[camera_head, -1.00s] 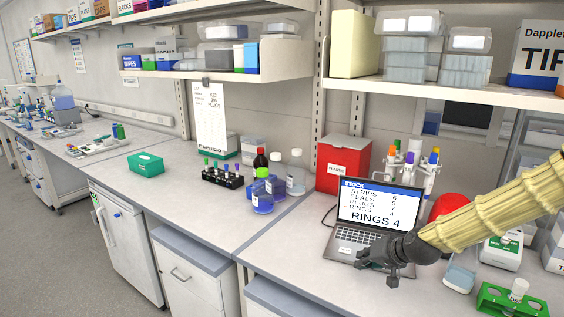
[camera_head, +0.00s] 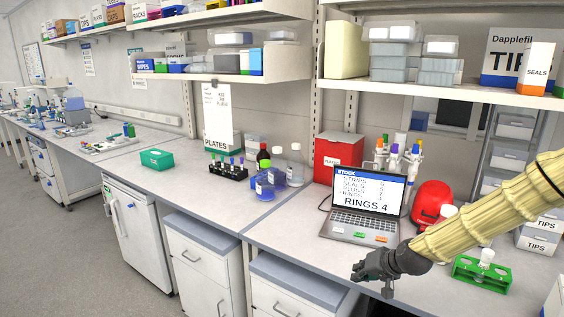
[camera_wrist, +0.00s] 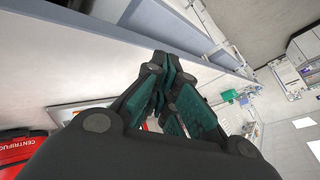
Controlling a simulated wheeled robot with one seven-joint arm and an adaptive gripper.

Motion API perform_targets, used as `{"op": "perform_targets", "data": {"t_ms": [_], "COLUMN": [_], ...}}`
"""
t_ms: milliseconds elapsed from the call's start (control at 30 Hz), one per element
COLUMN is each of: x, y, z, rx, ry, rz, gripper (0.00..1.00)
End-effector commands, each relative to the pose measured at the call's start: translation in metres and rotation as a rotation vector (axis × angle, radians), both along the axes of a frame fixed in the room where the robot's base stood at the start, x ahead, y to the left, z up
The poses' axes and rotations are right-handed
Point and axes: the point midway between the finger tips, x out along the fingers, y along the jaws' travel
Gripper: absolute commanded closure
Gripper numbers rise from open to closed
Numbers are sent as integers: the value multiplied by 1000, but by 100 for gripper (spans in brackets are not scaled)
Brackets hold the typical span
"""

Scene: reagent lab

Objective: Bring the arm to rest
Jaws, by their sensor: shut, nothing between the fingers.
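My gripper (camera_head: 374,271) is at the front edge of the bench, in front of the laptop (camera_head: 366,207). In the head view the arm reaches in from the right in a yellow ribbed sleeve. In the wrist view the gripper's fingers (camera_wrist: 166,88) are together with nothing between them. The gripper is apart from the laptop and holds no object.
Bottles (camera_head: 296,165) and a black tube rack (camera_head: 229,171) are left. The bench (camera_head: 200,200) left of the laptop has clear room.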

Motion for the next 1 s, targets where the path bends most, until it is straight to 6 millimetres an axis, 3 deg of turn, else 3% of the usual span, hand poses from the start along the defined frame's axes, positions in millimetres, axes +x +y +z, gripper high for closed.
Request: {"op": "perform_targets", "data": {"t_ms": [267,467,700,1000], "x": [-35,-73,-154,-273], "y": [8,17,27,26], "z": [-44,-99,-177,-253], "rx": [-35,-77,-155,-264], "ry": [57,130,247,392], "rz": [8,18,41,82], "gripper": [100,100,100,100]}}
